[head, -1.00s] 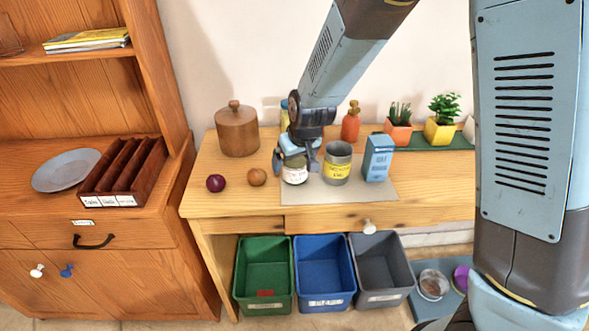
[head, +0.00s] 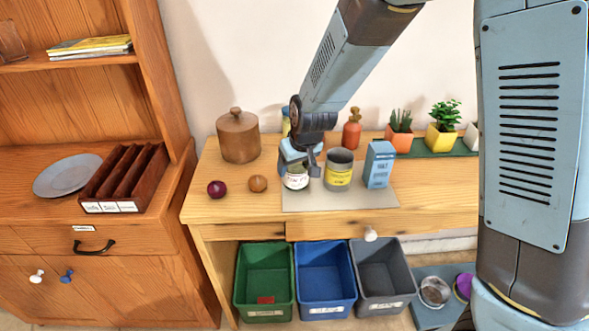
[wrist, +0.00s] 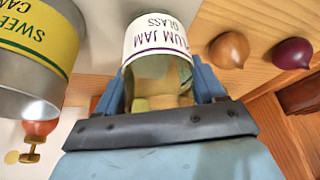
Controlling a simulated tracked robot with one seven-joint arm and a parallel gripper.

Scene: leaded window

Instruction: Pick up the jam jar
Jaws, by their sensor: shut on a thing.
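The jam jar (head: 296,181) is glass with a white label, and it stands on or just above the grey mat on the wooden table. In the wrist view the jar (wrist: 160,40) shows a label reading "plum jam glass". My gripper (head: 298,170) is around the jar from above. In the wrist view its blue fingers (wrist: 161,90) are shut on the jar, one on each side. My gripper hides the jar's upper part in the head view. I cannot tell whether the jar's base touches the mat.
A sweetcorn can (head: 338,170) stands close to the right of the jar, with a blue carton (head: 378,165) beyond it. A brown onion (head: 257,183) and a dark red onion (head: 216,189) lie to the left. Green (head: 264,283), blue and grey bins stand below.

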